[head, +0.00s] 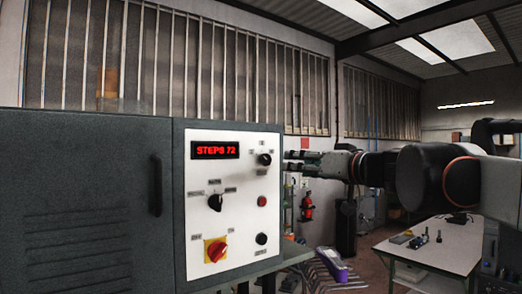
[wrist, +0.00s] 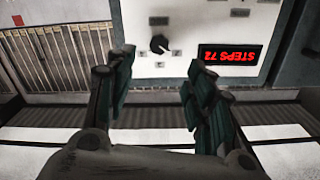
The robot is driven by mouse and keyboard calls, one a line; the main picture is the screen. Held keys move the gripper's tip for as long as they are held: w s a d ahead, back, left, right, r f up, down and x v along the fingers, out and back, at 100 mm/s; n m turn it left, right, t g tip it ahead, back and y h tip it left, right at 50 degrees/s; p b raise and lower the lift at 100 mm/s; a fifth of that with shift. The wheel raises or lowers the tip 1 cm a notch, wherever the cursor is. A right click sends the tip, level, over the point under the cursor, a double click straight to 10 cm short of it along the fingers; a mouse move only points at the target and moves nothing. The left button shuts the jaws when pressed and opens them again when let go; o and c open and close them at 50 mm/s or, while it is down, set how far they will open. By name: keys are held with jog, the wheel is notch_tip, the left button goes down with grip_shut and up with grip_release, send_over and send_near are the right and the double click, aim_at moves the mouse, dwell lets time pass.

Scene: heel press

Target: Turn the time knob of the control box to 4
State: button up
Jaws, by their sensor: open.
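The control box panel (head: 235,190) is white, on a grey cabinet, with a red display (head: 215,150) reading "STEPS 72". A small black knob (head: 264,159) with labels around it sits at the panel's upper right. It also shows in the wrist view (wrist: 160,44), where the picture is upside down. A larger black knob (head: 215,202) sits mid-left. The labels are too small to read, so I cannot tell which knob is the time knob. My gripper (head: 287,160) is open and empty, right of the upper knob and facing it. In the wrist view its fingers (wrist: 160,64) frame that knob without visible contact.
The panel also has a red rotary switch on yellow (head: 216,249), a red button (head: 262,201) and a black button (head: 261,239). A white worktable (head: 440,255) with small items stands at right. A purple-grey device (head: 331,264) is below my arm.

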aim_at(267, 161)
jog(key=p+x, duration=0.3)
jog(key=x, duration=1)
jog(key=shift+w+a+r, duration=0.1)
jog(key=shift+w+a, duration=0.15)
jog(key=shift+w, duration=0.1)
jog(key=c, duration=1.1)
